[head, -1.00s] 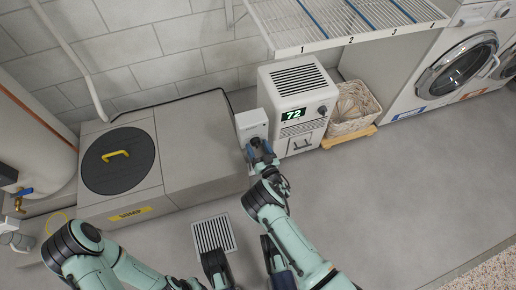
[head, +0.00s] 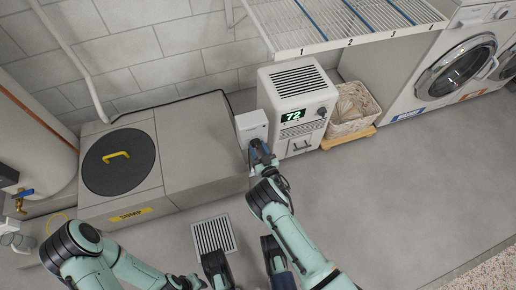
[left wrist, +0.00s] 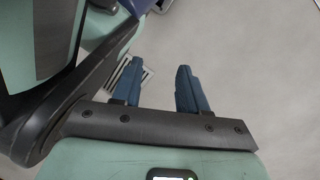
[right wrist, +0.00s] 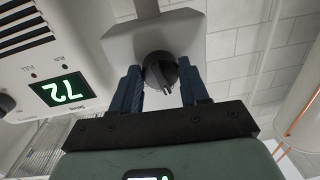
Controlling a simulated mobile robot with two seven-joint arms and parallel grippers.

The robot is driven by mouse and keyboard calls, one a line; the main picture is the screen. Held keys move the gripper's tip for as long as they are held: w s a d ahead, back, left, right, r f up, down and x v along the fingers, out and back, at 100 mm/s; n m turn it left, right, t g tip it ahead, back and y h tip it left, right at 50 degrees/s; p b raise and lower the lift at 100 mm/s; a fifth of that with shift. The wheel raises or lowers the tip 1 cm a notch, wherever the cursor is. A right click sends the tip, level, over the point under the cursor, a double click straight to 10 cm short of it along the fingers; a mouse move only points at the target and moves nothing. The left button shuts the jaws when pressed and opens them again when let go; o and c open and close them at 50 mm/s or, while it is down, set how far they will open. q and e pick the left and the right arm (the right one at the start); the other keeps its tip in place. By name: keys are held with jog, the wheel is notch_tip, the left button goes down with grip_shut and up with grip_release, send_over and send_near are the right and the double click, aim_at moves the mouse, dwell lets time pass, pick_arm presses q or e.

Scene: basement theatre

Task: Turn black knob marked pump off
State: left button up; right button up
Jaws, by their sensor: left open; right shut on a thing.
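The black knob (right wrist: 160,72) is on the front of a small white box (head: 251,124) beside the sump cover. In the right wrist view it sits between the two blue fingers of my right gripper (right wrist: 160,90), which is shut on it. In the head view my right gripper (head: 262,153) reaches the box front and mostly hides the knob. I cannot read any marking by the knob. My left gripper (head: 245,262) is open and empty, low over the floor near the drain grate. Its spread fingers also show in the left wrist view (left wrist: 160,82).
A white dehumidifier (head: 297,100) with a green "72" display stands just right of the box. A wicker basket (head: 352,110) is beyond it. The sump cover (head: 195,150) lies left. A wire shelf (head: 335,22) hangs above. A floor grate (head: 213,235) and open floor lie in front.

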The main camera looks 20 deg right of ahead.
pick_arm(q)
jog(key=w, duration=0.1)
jog(key=w+r+t+p, duration=0.1)
jog(key=shift+w+d+r, duration=0.15)
jog(key=shift+w+r, duration=0.05)
jog(key=shift+w, duration=0.15)
pick_arm(e)
jog(key=n, duration=0.7)
jog(key=shift+r, duration=0.1)
jog(key=shift+n, duration=0.4)
jog(key=o, duration=1.1)
jog(key=shift+c, duration=0.2)
pick_arm(q)
jog(key=w+d+r+t+p, duration=0.1)
jog(key=w+r+t+p, duration=0.1)
jog(key=w+r+p, duration=0.2)
jog(key=w+r, duration=0.3)
jog(key=shift+w+d+r+m+t+p, duration=0.25)
jog(key=shift+d+m+t+p, duration=0.05)
jog(key=shift+t+p, duration=0.1)
pick_arm(e)
jog(key=s+d, duration=0.1)
jog(key=s, duration=1.2)
jog(key=shift+s+r, duration=0.2)
jog(key=shift+r, duration=0.15)
